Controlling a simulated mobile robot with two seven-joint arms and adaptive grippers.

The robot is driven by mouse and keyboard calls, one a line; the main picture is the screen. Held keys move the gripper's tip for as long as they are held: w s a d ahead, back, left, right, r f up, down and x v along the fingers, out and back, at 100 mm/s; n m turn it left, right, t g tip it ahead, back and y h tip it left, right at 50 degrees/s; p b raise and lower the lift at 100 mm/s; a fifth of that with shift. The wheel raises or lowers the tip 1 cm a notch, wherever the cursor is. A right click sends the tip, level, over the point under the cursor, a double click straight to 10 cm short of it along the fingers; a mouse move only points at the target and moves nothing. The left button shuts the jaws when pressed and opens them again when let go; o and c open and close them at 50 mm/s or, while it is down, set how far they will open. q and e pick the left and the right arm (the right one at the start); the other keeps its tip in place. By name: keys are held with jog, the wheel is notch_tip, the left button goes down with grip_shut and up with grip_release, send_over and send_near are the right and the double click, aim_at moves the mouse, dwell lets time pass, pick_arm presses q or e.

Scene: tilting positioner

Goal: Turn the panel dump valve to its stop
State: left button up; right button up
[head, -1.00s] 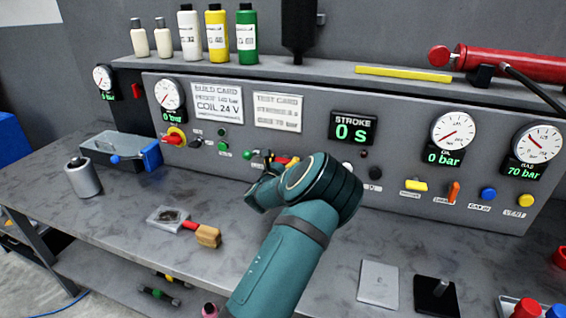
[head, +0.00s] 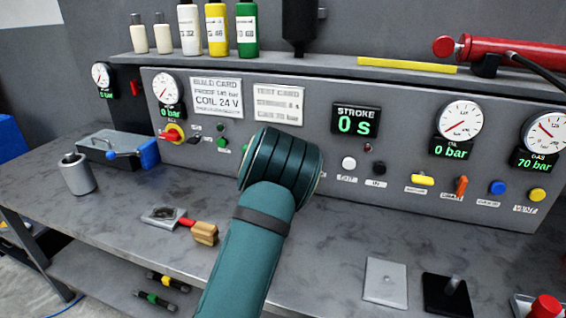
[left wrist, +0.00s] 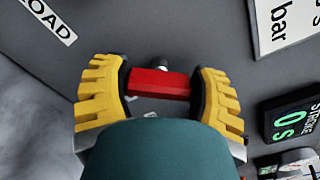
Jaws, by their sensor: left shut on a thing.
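A red bar-shaped handle (left wrist: 158,84) on a metal stem stands out from the grey panel in the left wrist view. I take it for the dump valve's handle; its own label cannot be read. My left gripper (left wrist: 160,88) has its two yellow ribbed fingers on either side of the handle, shut on it. The handle lies across the gap between the fingers. In the head view my left wrist hides the gripper and this handle. My right gripper is not in view.
The panel (head: 400,195) carries a stroke display (head: 355,122) reading 0 s, gauges, a white button (head: 349,163), a yellow knob (head: 423,180) and an orange lever (head: 461,187). On the bench lie a wooden-handled brush (head: 205,233) and a grey plate (head: 386,283).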

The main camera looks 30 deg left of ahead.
pick_arm(q)
jog(key=n+b, duration=0.1)
jog(key=n, duration=0.2)
jog(key=shift+a+f+n+b, duration=0.1)
jog(key=shift+f+n+b, duration=0.05)
jog(key=shift+n+b, duration=0.15)
jog(key=shift+n, duration=2)
jog(key=o, duration=1.2)
jog(key=shift+s, duration=0.15)
jog(key=v, duration=1.2)
jog(key=shift+n, duration=0.3)
